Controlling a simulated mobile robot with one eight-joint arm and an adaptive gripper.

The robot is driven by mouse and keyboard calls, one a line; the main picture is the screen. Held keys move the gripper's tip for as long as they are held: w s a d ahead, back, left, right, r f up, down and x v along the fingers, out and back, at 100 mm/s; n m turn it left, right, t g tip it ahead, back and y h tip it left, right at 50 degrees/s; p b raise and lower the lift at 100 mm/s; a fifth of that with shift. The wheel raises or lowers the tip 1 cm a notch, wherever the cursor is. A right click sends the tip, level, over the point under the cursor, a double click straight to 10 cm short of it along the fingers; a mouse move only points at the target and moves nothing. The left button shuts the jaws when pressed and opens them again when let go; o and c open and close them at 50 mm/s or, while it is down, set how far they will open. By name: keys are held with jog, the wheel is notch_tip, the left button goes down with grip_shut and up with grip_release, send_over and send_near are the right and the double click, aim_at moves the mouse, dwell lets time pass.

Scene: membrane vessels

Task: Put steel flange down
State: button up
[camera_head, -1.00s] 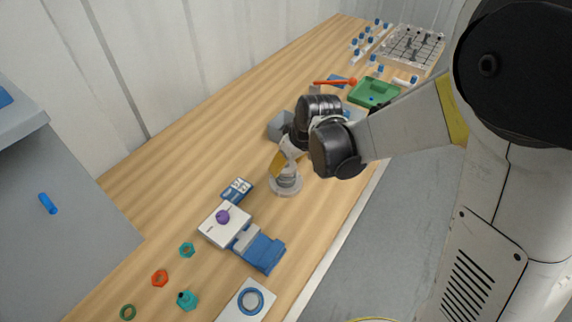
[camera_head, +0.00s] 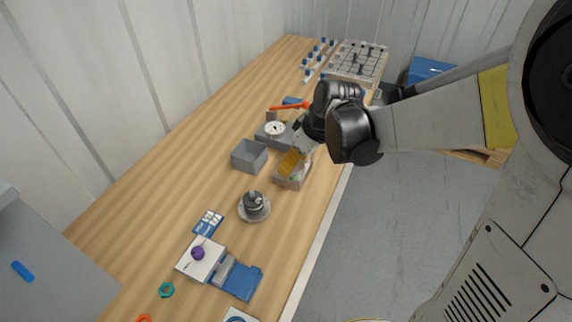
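The steel flange (camera_head: 254,210), a round grey disc with a raised dark hub, rests flat on the wooden bench near its middle. Nothing is touching it from above. My gripper (camera_head: 291,165), with a yellow part showing, is beyond the flange and to its right, apart from it. It hangs over or at a small open box (camera_head: 288,184). My wrist and the small size of the view hide the fingertips, so I cannot tell whether they are open.
A grey open bin (camera_head: 250,157) and a dial scale (camera_head: 273,130) stand beyond the flange. Nearer are a blue-and-white card (camera_head: 208,223), a white block with a purple knob (camera_head: 199,257) and a blue fixture (camera_head: 242,282). Bare bench lies left of the flange.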

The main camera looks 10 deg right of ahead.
jog(key=shift+r+p, duration=0.65)
jog(key=shift+r, duration=0.45)
